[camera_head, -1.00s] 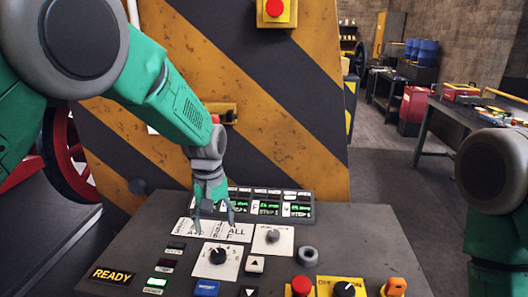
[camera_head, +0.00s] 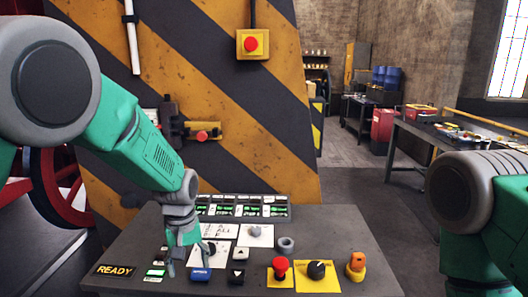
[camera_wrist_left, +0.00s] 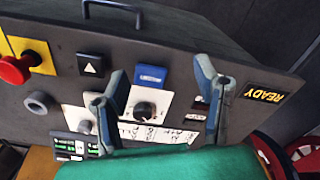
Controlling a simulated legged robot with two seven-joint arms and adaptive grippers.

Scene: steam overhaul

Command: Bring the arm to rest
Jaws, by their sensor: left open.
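My left arm (camera_head: 140,140) comes in from the left and reaches down over the control panel (camera_head: 340,228). My left gripper (camera_head: 188,262) is open and empty above the panel's front left part, near a blue button (camera_head: 201,274). In the left wrist view its two fingers (camera_wrist_left: 160,90) stand apart, with a black knob (camera_wrist_left: 144,109) on a white plate showing between them. I cannot tell how high the fingertips are above the panel. My right arm (camera_head: 485,205) shows at the right edge; its gripper is out of view.
The panel carries a red button (camera_head: 280,267), a black knob on a yellow plate (camera_head: 317,269), an orange switch (camera_head: 356,263) and a READY sign (camera_head: 115,271). A striped machine wall (camera_head: 260,110) stands behind it. A workbench (camera_head: 440,135) stands back right, with open floor before it.

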